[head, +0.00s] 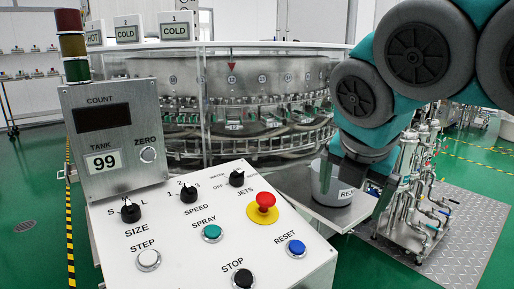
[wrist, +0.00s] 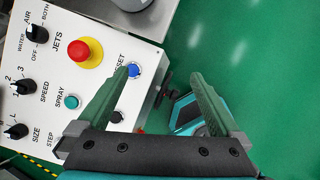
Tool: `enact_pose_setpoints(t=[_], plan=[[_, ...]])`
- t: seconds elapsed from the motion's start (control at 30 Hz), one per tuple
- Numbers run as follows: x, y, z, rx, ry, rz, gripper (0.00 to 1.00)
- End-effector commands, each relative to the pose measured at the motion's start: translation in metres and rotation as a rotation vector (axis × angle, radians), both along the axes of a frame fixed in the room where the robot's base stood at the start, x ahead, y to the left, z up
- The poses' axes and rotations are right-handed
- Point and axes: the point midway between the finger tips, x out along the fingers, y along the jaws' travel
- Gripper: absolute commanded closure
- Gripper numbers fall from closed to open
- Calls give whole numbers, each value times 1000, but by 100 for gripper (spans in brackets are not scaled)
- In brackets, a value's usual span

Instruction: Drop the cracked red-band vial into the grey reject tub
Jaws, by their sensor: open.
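My gripper (wrist: 163,75) is open, with two green fingers spread wide and nothing between them in the wrist view. In the head view my gripper (head: 354,188) hangs in front of the grey reject tub (head: 327,186), hiding part of its label, of which "RE" shows. The tub stands on a pale ledge right of the control panel. In the wrist view a grey round base (wrist: 131,4) shows at the top edge, likely the tub. I cannot make out the cracked red-band vial in either view.
The control panel (head: 217,236) has knobs, buttons and a red emergency stop (head: 263,207); in the wrist view it lies left of and under my left finger. The rotary washer (head: 255,100) stands behind. A pipe stand (head: 415,180) is at right. Green floor is open beyond.

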Motion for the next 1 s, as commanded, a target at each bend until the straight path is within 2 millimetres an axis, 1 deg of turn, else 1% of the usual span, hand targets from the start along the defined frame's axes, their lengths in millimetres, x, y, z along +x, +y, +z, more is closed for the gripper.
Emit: enact_pose_setpoints(t=[0.03,0.17,0.37,0.47,0.5,0.57,0.6,0.7,0.8,0.83,0.9,1.0], plan=[[-9,-1,-12,15,5,-81,0],[-33,1,-50,101,22,-344,0],[-76,0,-120,230,71,-829,0],[-98,-2,-156,291,95,-1107,0],[-108,-3,-171,314,103,-1227,0],[-123,-4,-192,345,114,-1413,0],[-133,-5,-206,364,117,-1540,0],[-156,-5,-236,402,123,-1853,0],[-176,-3,-260,423,120,-2122,0],[-180,-2,-265,428,117,-2190,0],[-188,-1,-275,435,109,-2316,0],[-194,1,-283,442,102,-2425,0]])
